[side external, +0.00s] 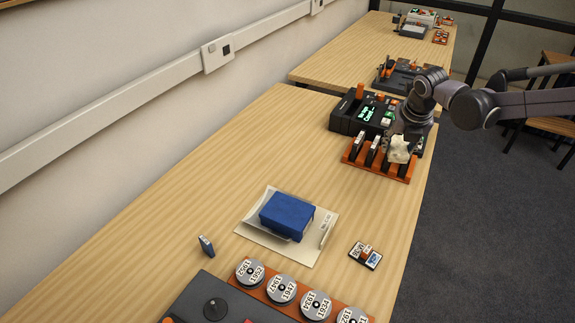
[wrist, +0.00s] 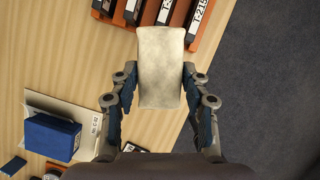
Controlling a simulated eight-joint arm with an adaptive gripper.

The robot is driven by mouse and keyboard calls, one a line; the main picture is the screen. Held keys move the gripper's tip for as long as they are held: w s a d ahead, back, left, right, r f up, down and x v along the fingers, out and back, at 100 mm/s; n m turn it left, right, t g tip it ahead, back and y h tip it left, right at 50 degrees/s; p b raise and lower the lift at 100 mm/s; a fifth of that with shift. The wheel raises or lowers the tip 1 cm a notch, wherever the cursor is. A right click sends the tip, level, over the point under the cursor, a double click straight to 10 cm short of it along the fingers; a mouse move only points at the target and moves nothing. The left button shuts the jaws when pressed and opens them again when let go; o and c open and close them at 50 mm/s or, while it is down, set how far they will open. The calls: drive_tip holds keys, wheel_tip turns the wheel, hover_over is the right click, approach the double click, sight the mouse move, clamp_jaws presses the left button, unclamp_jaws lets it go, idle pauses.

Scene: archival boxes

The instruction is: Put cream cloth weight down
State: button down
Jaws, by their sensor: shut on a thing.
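The cream cloth weight (side external: 399,149) is a pale, soft-looking block held in my gripper (side external: 401,135), at the near right end of the orange rack (side external: 366,168). In the wrist view the weight (wrist: 161,66) fills the space between the two fingers of my gripper (wrist: 158,85), which are shut on its sides. The weight overlaps the rack in both views. I cannot tell whether it touches the rack or hangs above it.
Dark cassettes stand in the rack, before a black device with a green screen (side external: 374,115). A blue box (side external: 287,215) lies on a paper folder (side external: 253,236). Labelled reels (side external: 282,288) are nearer. The table's right edge is close. Bare wood (side external: 225,165) lies left.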

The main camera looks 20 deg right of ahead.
drive_tip(key=s+d, duration=0.3)
drive_tip(key=s, duration=0.4)
drive_tip(key=n, duration=0.1)
hover_over(369, 203)
drive_tip(key=s, duration=0.1)
drive_tip(key=f, duration=0.7)
drive_tip(key=shift+s+a+f, duration=0.1)
drive_tip(key=shift+a+f, duration=0.15)
drive_tip(key=shift+f, duration=2.2)
drive_tip(key=shift+f, duration=0.15)
drive_tip(key=c, duration=0.7)
unclamp_jaws()
drive_tip(key=shift+o, duration=0.2)
